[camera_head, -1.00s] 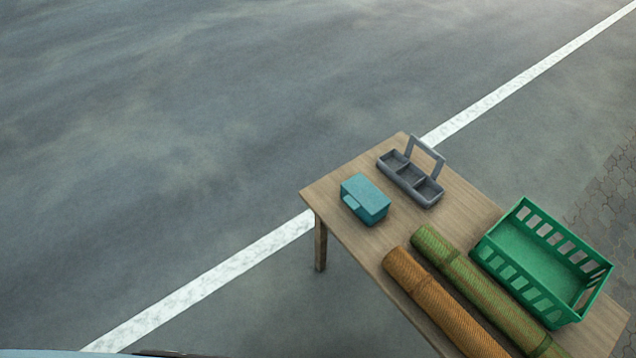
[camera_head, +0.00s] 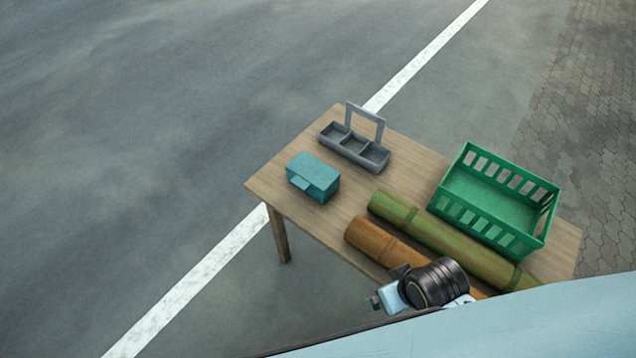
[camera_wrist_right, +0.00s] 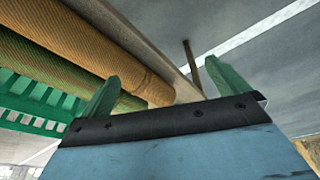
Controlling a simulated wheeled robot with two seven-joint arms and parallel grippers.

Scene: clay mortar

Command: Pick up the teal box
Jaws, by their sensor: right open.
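The teal box (camera_head: 313,177) sits on the wooden table (camera_head: 262,186) near its left corner in the head view, with a small lighter tab on its front. My right gripper (camera_head: 370,302) is near the table's front edge at the bottom, below and to the right of the box and well apart from it. In the right wrist view its two green fingers (camera_wrist_right: 160,86) stand wide apart with nothing between them. The box does not show in that view. My left gripper is out of view.
A grey divided caddy (camera_head: 354,147) with a raised handle stands behind the box. An orange-brown roll (camera_head: 372,238) and a green roll (camera_head: 440,235) lie to the right, beside a green crate (camera_head: 497,201). The table is bare left of the box.

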